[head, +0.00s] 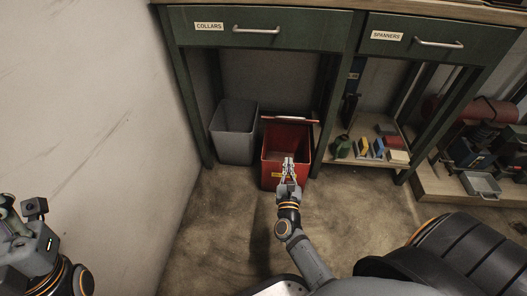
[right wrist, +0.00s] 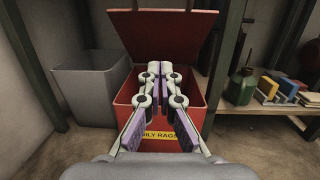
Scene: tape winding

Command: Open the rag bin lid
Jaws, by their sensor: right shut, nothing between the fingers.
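The red rag bin (head: 271,172) stands on the floor under the bench, with a yellow label on its front; it also shows in the right wrist view (right wrist: 122,112), where the label ends in "RAGS". Its red lid (right wrist: 162,33) stands raised at the back rim, leaning back, and the bin's top is open. In the head view the lid (head: 290,120) shows nearly edge-on. My right gripper (head: 288,162) is shut and empty, in front of and over the bin opening, apart from the lid. My left gripper (head: 12,222) is at the lower left edge, partly cut off, far from the bin.
A grey open bin (head: 234,133) stands left of the red one. A low shelf (head: 352,157) with a green can and colored blocks is at right. Green drawers (head: 260,28) and bench legs frame the space. A wall is at left; the floor in front is clear.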

